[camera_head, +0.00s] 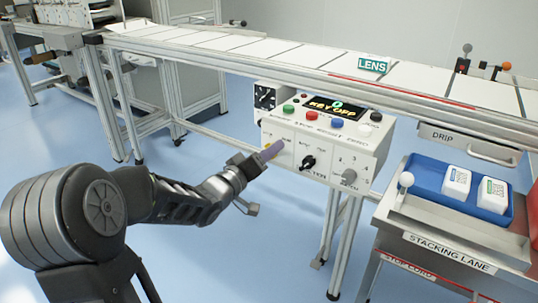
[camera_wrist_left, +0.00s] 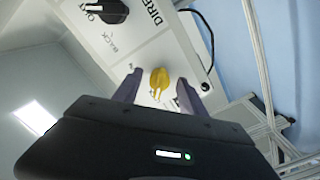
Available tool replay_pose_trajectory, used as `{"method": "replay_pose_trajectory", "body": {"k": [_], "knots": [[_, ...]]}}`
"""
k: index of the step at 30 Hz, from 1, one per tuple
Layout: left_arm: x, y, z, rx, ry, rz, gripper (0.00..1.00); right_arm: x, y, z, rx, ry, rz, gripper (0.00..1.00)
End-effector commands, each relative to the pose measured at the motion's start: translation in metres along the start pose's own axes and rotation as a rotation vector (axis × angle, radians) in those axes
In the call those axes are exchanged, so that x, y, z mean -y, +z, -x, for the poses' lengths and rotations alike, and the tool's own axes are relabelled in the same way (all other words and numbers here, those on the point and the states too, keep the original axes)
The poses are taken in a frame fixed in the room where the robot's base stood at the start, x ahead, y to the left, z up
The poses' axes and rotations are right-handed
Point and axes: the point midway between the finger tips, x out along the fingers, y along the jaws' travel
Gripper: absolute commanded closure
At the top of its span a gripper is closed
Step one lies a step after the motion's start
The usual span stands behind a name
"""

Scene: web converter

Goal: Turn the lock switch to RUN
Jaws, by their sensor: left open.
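The lock switch, a yellow key-like knob (camera_wrist_left: 159,80), sits on the white front panel in the left wrist view. My left gripper (camera_wrist_left: 158,89) is open, with one finger on each side of the yellow knob. I cannot tell whether the fingers touch it. In the head view my left gripper (camera_head: 267,153) is at the left part of the control box (camera_head: 325,135) and hides the switch. The display (camera_head: 334,108) on top of the box appears to read KEY OFF. The switch's position labels are not readable. My right gripper is not in view.
A black selector knob (camera_head: 308,162) and a grey knob (camera_head: 349,176) are right of the gripper on the same panel. Coloured push buttons line the box top. A conveyor (camera_head: 290,55) runs behind. A blue tray (camera_head: 430,180) with white packs stands at the right.

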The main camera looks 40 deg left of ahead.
Motion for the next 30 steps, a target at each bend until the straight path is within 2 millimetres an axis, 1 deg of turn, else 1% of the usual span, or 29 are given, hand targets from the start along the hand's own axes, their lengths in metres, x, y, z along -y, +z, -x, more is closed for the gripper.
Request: {"method": "replay_pose_trajectory", "body": {"k": [3, 9, 27, 30], "knots": [[-0.0004, 0.0001, -0.0031, 0.0, 0.0, 0.0, 0.51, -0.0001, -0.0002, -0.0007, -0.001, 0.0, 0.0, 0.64], [-0.0005, 0.0, -0.0028, 0.0, 0.0, 0.0, 0.52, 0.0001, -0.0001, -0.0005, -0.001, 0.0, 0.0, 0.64], [-0.0004, 0.0, -0.0026, 0.0, 0.0, 0.0, 1.0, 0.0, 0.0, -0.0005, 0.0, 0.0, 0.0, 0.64], [-0.0004, 0.0001, -0.0026, 0.0, 0.0, 0.0, 1.0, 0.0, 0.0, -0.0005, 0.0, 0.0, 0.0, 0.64]]}}
